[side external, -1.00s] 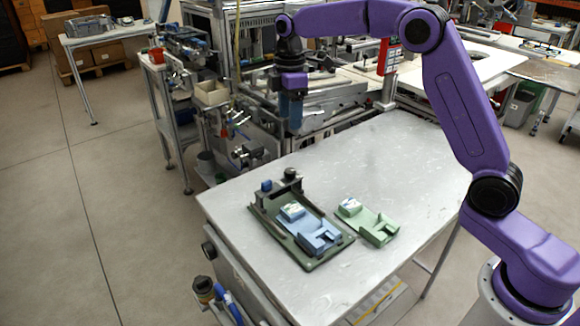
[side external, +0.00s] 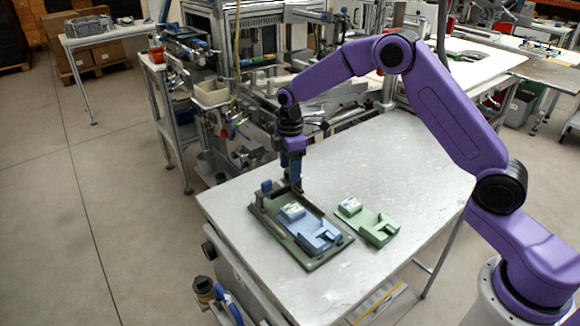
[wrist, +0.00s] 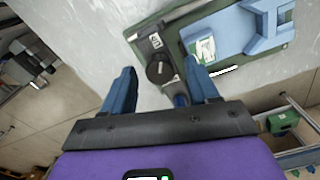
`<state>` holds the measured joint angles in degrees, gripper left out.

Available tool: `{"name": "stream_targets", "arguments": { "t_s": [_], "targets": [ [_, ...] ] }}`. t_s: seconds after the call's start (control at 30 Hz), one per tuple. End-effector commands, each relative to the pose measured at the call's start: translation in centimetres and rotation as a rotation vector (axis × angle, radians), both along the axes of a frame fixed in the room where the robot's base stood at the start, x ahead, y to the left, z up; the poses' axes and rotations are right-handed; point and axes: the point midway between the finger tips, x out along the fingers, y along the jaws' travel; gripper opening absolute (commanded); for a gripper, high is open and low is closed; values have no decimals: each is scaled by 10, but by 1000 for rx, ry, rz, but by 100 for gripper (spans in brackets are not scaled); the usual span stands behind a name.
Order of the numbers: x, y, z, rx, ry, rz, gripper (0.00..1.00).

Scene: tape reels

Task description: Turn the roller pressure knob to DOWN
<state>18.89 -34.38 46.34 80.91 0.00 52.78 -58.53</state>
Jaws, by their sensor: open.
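A dark round knob (wrist: 159,73), which looks like the roller pressure knob, sits at the end of the dark green tray (side external: 299,262). A small pale label (wrist: 155,41) lies beside it, too small to read. My gripper (side external: 294,187) is low over that end of the tray and hides the knob in the side view. In the wrist view my gripper (wrist: 160,68) is open, with the knob showing between its blue fingers. I cannot tell whether the fingers touch it. A blue part (side external: 266,186) stands at the tray's corner.
A blue fixture (side external: 318,236) with a white-topped block lies in the tray. A light green fixture (side external: 378,229) lies on the grey table (side external: 400,165) to the right. The table's right part is clear. Machinery stands behind the table's far edge.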

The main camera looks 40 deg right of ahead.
Motion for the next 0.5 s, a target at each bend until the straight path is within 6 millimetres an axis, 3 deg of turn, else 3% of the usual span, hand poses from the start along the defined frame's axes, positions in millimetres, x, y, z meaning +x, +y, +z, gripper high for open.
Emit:
{"name": "stream_targets", "arguments": {
  "t_s": [0.33, 0.5],
  "targets": [
    [0, 0, -3, 0, -1, 0, 56],
    [0, 0, -3, 0, 0, 0, 3]
  ]
}}
